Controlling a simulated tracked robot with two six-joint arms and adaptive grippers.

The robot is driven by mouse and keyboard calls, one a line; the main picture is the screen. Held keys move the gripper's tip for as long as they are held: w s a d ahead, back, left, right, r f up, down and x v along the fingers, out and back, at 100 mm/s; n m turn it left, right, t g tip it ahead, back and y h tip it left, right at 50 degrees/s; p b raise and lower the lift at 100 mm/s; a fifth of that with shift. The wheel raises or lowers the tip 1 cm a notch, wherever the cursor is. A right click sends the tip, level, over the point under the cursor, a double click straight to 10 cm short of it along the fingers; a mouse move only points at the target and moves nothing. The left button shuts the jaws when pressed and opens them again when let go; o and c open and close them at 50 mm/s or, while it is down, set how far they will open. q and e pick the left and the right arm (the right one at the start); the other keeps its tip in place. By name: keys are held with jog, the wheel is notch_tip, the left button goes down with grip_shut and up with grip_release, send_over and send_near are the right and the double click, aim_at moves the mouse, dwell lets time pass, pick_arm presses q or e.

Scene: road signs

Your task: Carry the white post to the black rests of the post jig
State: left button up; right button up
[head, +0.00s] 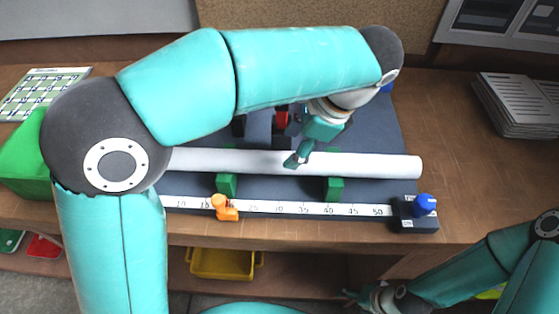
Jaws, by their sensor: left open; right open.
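The white post (375,165) lies left to right across the dark jig board, over two green rests (333,189), (227,184). My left arm hides its left end. My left gripper (297,160) is open, with its fingers pointing down at the middle of the post; I cannot tell whether they touch it. Dark blocks, apparently the black rests (238,126), show behind the post, mostly hidden by my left arm. My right gripper (352,297) is open and low at the bottom of the view, in front of the bench.
A ruler (290,209) with an orange clip (224,208) and a blue-knobbed black block (412,215) runs along the front. A red part (282,119) stands behind the post. A green box (22,165) is left, papers (522,105) right, a yellow bin (222,264) below.

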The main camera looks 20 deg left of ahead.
aim_at(284, 157)
pick_arm(q)
jog(key=shift+s+p+x, duration=0.15)
jog(key=shift+p+x, duration=0.05)
jog(key=shift+x, duration=1.4)
jog(key=shift+s+p+x, duration=0.1)
jog(key=shift+p+x, duration=0.1)
jog(key=shift+x, duration=1.4)
grip_shut()
